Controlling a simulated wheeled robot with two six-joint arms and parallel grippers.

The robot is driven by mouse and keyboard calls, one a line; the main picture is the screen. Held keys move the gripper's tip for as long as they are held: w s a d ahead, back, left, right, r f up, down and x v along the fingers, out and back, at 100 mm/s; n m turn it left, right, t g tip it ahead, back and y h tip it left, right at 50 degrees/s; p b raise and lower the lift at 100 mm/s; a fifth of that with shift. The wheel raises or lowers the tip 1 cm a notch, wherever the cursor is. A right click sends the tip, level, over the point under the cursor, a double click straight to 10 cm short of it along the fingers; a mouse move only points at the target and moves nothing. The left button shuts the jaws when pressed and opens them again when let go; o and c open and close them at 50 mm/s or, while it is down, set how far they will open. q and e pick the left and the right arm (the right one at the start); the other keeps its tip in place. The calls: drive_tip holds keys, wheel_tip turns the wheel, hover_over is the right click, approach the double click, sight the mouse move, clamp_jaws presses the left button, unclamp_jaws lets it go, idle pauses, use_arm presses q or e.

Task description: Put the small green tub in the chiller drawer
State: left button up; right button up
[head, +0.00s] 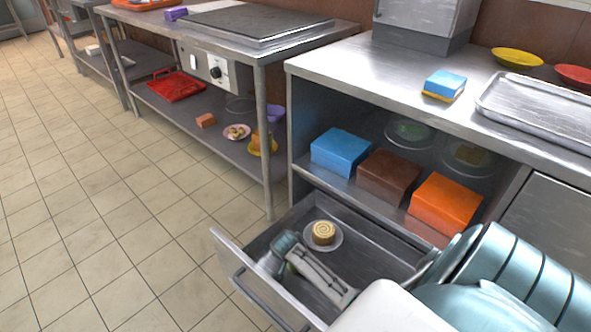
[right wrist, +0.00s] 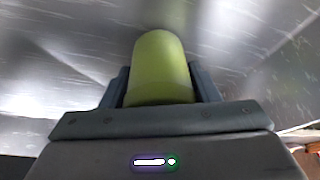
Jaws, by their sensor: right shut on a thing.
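The small green tub (right wrist: 158,68) is between the two fingers of my right gripper (right wrist: 162,85) in the right wrist view, with brushed metal beyond it. In the head view my right gripper (head: 280,252) reaches down inside the open chiller drawer (head: 237,262), near its front left side. It is shut on the tub, which is mostly hidden there behind the gripper. I cannot tell whether the tub touches the drawer floor. My left gripper is not in view.
A plate (head: 336,240) with a rolled cake (head: 323,232) sits in the drawer beside my right gripper. Blue (head: 340,151), brown (head: 388,176) and orange (head: 445,203) boxes stand on the shelf above. The drawer floor right of the plate looks clear.

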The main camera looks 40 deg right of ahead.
drive_tip(key=shift+f, duration=0.1)
drive_tip(key=o, duration=1.1)
drive_tip(key=p+v, duration=0.3)
drive_tip(key=v, duration=0.4)
drive_tip(key=shift+r, duration=0.35)
